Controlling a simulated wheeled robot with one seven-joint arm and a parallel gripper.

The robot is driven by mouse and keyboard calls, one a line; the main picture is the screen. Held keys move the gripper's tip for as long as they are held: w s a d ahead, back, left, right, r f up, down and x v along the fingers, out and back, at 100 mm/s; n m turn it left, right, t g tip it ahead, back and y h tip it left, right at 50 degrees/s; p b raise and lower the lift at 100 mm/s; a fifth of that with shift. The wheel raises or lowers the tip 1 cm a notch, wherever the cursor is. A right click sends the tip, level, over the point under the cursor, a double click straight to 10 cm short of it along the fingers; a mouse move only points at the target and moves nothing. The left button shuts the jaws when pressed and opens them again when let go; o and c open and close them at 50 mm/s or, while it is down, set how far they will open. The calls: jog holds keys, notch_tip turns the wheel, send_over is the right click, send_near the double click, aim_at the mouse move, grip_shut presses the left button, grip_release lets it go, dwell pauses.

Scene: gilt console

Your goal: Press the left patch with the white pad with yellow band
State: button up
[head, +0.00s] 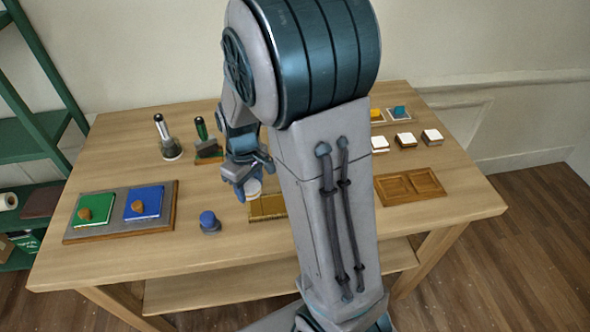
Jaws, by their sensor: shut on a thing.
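My gripper (243,174) points down over the middle of the table, shut on a small pale, rounded thing (254,189). This looks like the white pad with yellow band, but the band is too small to make out. The pad is just above or at the back left part of a flat gold-coloured panel (267,208); I cannot tell whether they touch. My arm hides the right part of this panel. I cannot make out a left patch on it.
A grey board (118,225) at left bears green (91,212) and blue (144,202) squares with brown knobs. A blue-topped knob (209,222) stands near the front. White-topped blocks (405,139) and a wooden tray (410,186) are at right.

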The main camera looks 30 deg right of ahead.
jog(key=shift+r+p, duration=0.5)
jog(key=shift+r, duration=0.5)
